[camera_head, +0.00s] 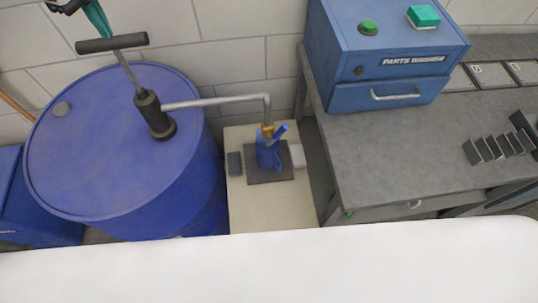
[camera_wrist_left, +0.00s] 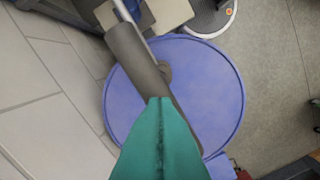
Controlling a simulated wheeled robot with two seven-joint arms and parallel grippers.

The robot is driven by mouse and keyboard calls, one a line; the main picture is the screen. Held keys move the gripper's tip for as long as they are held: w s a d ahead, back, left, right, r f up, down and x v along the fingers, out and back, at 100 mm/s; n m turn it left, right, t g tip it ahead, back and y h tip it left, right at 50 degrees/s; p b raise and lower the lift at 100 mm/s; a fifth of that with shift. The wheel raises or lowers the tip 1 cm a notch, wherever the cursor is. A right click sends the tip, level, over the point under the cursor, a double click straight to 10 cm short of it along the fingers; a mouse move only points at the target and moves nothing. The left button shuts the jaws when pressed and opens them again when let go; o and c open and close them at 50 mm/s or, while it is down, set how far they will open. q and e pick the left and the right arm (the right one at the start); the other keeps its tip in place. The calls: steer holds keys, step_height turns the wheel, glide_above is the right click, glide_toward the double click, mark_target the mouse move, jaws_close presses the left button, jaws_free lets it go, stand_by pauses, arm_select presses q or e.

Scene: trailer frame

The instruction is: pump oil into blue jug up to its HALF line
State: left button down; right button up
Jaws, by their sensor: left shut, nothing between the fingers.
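A blue drum (camera_head: 100,185) carries a hand pump (camera_head: 155,115) with a dark T-handle (camera_head: 112,43) raised on its metal rod. The spout pipe (camera_head: 215,102) runs right and bends down over the small blue jug (camera_head: 267,155), which stands on a dark plate (camera_head: 285,178). The jug's HALF line and oil level are too small to see. My left gripper (camera_head: 103,27) is shut and empty, its green fingertips at the T-handle; I cannot tell whether they touch it. My right gripper is not in view.
The plate lies on a pale stand (camera_head: 245,210) between the drum and a grey workbench (camera_head: 380,150). A blue parts washer (camera_head: 345,60) sits on the bench, with several dark blocks (camera_head: 490,150) at the right. A tiled wall (camera_head: 240,30) is close behind.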

arm_select(q)
steer(key=shift+s+f+b, duration=0.1)
steer(key=shift+f+b, duration=3.25)
steer(key=shift+f, duration=1.5)
steer(key=shift+r+p, duration=3.55)
steer(key=shift+r, duration=2.05)
steer(key=shift+f+b, duration=3.95)
steer(key=shift+f, duration=1.75)
steer(key=shift+r+p, duration=3.75)
steer(key=shift+r, duration=1.9)
